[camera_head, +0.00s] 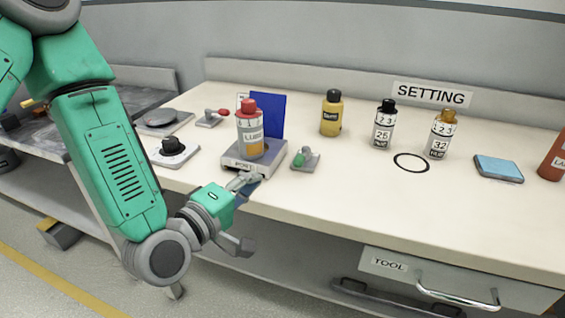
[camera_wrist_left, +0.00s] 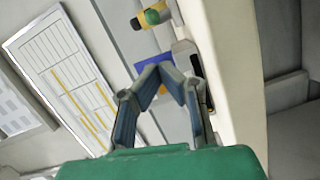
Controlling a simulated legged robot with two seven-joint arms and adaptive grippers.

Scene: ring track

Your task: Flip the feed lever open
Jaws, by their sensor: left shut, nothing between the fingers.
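Two small levers on grey bases stand on the bench: one with a red handle (camera_head: 213,115) at the back left, one with a green knob (camera_head: 305,158) right of the bottle stand. I cannot tell from any label which is the feed lever. The grey stand (camera_head: 238,164) holds a red-capped bottle (camera_head: 250,138) upright. My left gripper (camera_head: 246,182) is shut and empty at the stand's front edge, left of and in front of the green-knobbed lever. Whether it touches the stand is unclear. Its fingers (camera_wrist_left: 170,72) also show in the left wrist view. My right gripper is out of view.
A blue panel (camera_head: 268,113) stands behind the bottle. A black knob (camera_head: 173,147) sits to the left. The bench front is mostly clear.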

